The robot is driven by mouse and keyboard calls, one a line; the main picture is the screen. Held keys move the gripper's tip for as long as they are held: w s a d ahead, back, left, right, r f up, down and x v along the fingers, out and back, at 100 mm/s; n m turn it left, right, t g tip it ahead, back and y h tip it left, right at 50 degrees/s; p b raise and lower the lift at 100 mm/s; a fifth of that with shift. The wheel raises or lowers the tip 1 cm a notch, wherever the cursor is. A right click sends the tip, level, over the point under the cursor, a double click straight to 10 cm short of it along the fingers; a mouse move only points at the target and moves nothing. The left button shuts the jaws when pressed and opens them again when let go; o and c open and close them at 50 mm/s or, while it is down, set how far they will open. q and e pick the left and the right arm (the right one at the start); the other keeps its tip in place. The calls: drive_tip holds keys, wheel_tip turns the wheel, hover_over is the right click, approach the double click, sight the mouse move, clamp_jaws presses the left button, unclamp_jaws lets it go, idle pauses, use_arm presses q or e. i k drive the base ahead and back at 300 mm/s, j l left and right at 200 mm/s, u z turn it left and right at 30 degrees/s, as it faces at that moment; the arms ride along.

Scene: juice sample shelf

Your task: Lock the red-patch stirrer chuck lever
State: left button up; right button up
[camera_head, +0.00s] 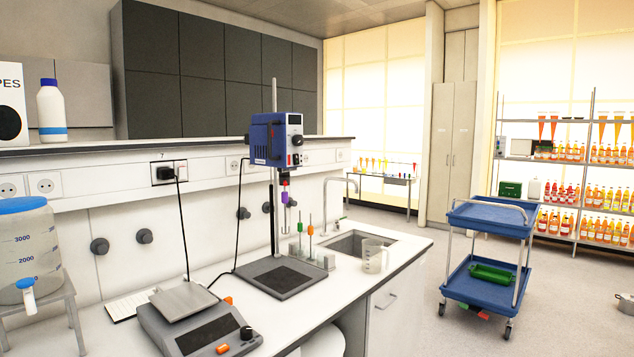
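A blue overhead stirrer (268,140) is mounted on a vertical metal rod above a dark square base plate (281,278) on the bench. Neither of my grippers is in view.
A hotplate-like device (195,318) stands on the white bench at the front. A rack with coloured stirrers (312,258), a beaker (374,256) and a sink (350,241) lie right of the base plate. A blue cart (490,216) stands on the floor at right.

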sight(284, 177)
drive_tip(key=i+l+z, duration=0.25)
drive_tip(key=i, duration=0.25)
drive_tip(key=i+z, duration=0.3)
drive_tip(key=i, duration=0.2)
